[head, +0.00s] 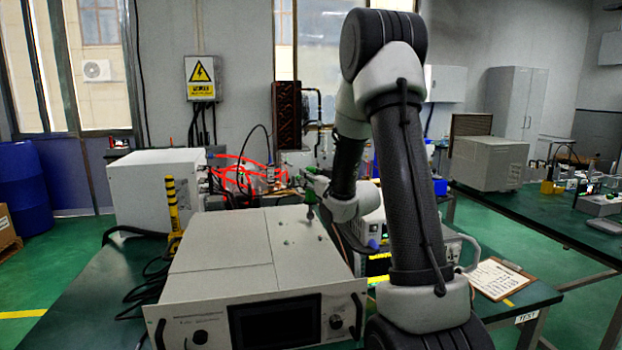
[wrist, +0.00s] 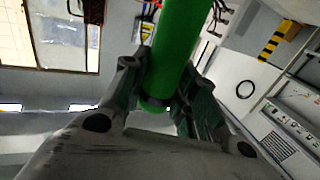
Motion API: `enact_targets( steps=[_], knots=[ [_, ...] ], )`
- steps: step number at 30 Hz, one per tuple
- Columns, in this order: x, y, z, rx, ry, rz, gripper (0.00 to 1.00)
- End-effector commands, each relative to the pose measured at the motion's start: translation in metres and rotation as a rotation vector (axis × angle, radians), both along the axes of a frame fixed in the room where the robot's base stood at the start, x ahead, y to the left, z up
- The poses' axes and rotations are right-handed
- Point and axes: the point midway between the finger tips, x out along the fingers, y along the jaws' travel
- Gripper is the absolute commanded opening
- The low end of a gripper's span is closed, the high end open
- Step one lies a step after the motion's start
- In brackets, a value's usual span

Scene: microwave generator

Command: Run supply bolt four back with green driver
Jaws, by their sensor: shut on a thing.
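The supply (head: 225,255) is a light grey box with a dark screen and knobs on its front, standing on the bench in the head view. Small greenish bolts (head: 287,241) show on its top panel; I cannot tell which is bolt four. My gripper (head: 309,186) is above the far right part of that top, shut on the green driver (head: 310,196). The driver points down, its lower end close to the top panel; whether it touches a bolt is too small to tell. In the wrist view the driver's thick green handle (wrist: 171,55) sits between both fingers (wrist: 160,100).
A white box (head: 155,190) with red cables (head: 245,175) stands behind on the left. A clipboard (head: 498,279) lies on the bench at right. My arm hides part of the bench.

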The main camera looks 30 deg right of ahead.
Motion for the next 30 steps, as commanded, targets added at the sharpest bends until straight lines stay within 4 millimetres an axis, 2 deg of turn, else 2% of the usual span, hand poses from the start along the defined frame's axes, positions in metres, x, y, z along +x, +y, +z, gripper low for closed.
enact_targets(
  steps=[30],
  knots=[
    [0.0, 0.0, -0.011, 0.0, -0.001, 0.0, 0.0]
  ],
)
